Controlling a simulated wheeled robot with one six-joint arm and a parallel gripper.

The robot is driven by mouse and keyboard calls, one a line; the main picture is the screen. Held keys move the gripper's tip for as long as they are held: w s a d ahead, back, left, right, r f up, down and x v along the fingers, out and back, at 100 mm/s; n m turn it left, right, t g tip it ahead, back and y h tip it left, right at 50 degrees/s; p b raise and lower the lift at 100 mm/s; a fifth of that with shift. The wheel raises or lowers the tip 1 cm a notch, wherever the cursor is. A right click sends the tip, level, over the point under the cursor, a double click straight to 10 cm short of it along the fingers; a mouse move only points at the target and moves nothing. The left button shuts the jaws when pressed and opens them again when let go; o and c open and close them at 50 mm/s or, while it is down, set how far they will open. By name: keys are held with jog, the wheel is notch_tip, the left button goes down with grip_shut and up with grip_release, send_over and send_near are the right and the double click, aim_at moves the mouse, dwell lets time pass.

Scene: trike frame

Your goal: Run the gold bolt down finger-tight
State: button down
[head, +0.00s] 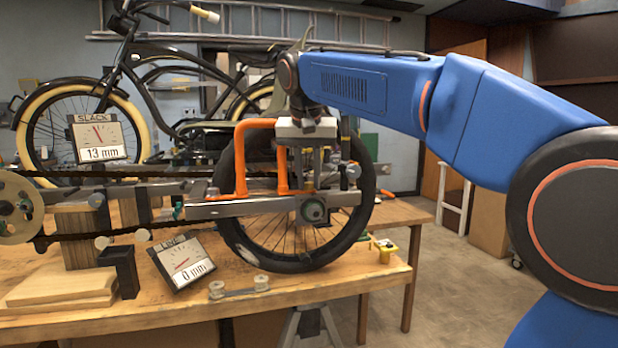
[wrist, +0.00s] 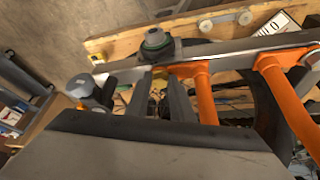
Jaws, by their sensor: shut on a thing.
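My gripper (head: 303,183) points down over the rear axle end of the trike frame, beside the orange bracket (head: 240,160). In the wrist view its two dark fingers (wrist: 159,90) are close together, just behind the grey rail (wrist: 225,50). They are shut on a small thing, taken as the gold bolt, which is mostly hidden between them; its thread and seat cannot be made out. A round dark cap with a green ring (head: 313,210) sits on the rail (head: 225,208) just below the gripper. It also shows in the wrist view (wrist: 155,42).
The spoked wheel (head: 275,250) stands behind the rail. A dial marked SLACK (head: 101,139) reads 13 mm; a LINE dial (head: 183,262) reads 0 mm. The orange bracket's posts (wrist: 205,92) stand close to the fingers. A small yellow object (head: 385,249) lies at the bench's right.

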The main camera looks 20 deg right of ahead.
jog(key=shift+f, duration=0.25)
jog(key=shift+a+m+h, duration=0.1)
jog(key=shift+m+h, duration=0.2)
jog(key=shift+m, duration=0.5)
jog(key=c, duration=1.7)
grip_release()
jog(key=shift+w, duration=0.1)
jog(key=shift+c, duration=0.2)
jog(key=shift+d+n, duration=0.2)
jog(key=shift+n, duration=0.6)
jog(key=shift+d+n+y, duration=0.1)
jog(key=shift+n+y, duration=0.4)
jog(key=shift+n, duration=0.4)
